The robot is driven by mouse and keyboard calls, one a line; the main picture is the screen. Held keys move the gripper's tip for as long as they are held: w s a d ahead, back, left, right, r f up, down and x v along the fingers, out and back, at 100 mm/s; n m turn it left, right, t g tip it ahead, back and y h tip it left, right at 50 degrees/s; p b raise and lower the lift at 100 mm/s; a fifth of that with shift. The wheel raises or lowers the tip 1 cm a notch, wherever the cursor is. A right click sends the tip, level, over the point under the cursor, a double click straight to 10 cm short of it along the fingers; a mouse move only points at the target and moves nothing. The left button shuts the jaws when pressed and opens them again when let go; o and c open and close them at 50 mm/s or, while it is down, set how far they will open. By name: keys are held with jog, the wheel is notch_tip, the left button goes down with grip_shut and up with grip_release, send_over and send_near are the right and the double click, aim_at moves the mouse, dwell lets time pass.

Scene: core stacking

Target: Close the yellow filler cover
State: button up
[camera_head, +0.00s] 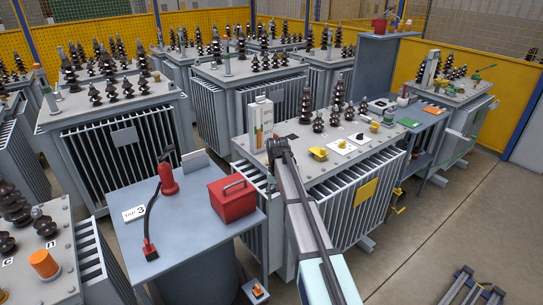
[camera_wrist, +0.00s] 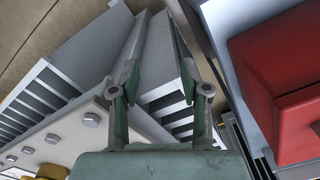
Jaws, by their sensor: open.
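The central grey transformer (camera_head: 293,178) has a small yellow cover (camera_head: 318,153) on its top, right of the dark end of my arm. It looks raised or tilted, but the picture is too small to tell how far open it is. My gripper (camera_wrist: 160,73) is open and empty in the wrist view, its two green-grey fingers apart, over the transformer's edge and fins. A yellow part (camera_wrist: 50,171) shows at the lower left of the wrist view, cut by the frame; I cannot tell if it is the same cover. My arm mostly hides the gripper in the head view.
A red box (camera_head: 232,198) stands on the blue-grey table (camera_head: 190,235) left of the transformer, close beside my gripper in the wrist view (camera_wrist: 285,85). A white gauge column (camera_head: 261,122) and dark insulators (camera_head: 319,122) rise from the transformer top. Open floor (camera_head: 440,220) lies at right.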

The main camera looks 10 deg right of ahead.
jog(key=w+r, duration=0.8)
jog(key=r, duration=0.5)
jog(key=w+r, duration=0.8)
jog(key=r, duration=0.5)
jog(key=f+p, duration=0.1)
jog(key=f, duration=0.7)
jog(key=f+p, duration=0.2)
jog(key=f, duration=0.7)
jog(key=shift+s+d+f, duration=0.1)
jog(key=shift+s+f, duration=0.1)
grip_shut()
